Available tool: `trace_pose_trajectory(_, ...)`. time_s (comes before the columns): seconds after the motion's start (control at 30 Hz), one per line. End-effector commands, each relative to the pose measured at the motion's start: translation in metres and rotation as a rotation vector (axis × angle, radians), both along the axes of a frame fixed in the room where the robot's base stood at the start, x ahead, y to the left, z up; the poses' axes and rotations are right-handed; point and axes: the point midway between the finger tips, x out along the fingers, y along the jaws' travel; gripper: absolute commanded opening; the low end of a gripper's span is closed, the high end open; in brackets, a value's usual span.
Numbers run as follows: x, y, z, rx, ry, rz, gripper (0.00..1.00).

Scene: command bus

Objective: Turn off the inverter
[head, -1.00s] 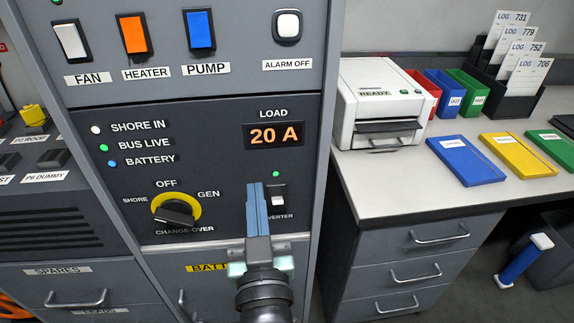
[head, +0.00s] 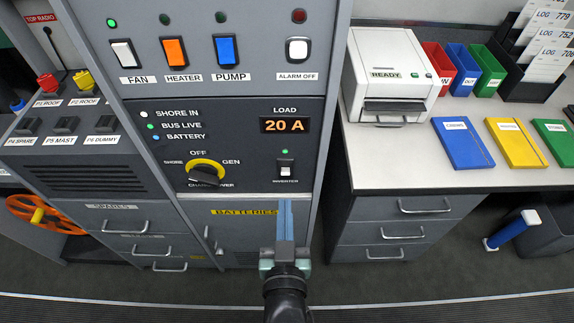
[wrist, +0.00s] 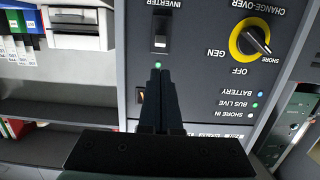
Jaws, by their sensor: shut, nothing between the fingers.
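The inverter switch (head: 285,170) is a small white rocker on a dark plate, low on the right of the dark panel, with its label under it. A small green light (head: 285,152) above it is lit. My gripper (head: 286,203) is shut and empty. In the head view its blue fingers point up, with their tips just below the switch label. In the wrist view the panel appears upside down. There the inverter switch (wrist: 160,42) and its lit light lie just beyond my fingertips (wrist: 158,72). I cannot tell the gap to the panel.
Left of the switch is the yellow-ringed change-over knob (head: 206,173). The load display (head: 285,125) above reads 20 A. Fan, heater and pump switches (head: 174,52) sit higher. A worktop (head: 390,173) with a printer (head: 390,75) is at right.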

Motion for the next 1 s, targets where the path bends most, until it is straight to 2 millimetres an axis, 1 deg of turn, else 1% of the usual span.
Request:
trace_pose_trajectory(0.23, 0.001, 0.0, -0.001, 0.0, 0.0, 0.0, 0.0)
trace_pose_trajectory(0.37, 0.007, 0.0, -0.002, 0.0, -0.001, 0.0, 0.0)
trace_pose_trajectory(0.47, 0.018, 0.0, -0.003, 0.0, -0.002, -0.001, 0.0)
trace_pose_trajectory(0.8, 0.073, 0.0, -0.01, -0.001, -0.002, 0.0, 0.0)
trace_pose_trajectory(1.0, 0.093, 0.0, -0.014, 0.0, -0.001, 0.0, 0.0)
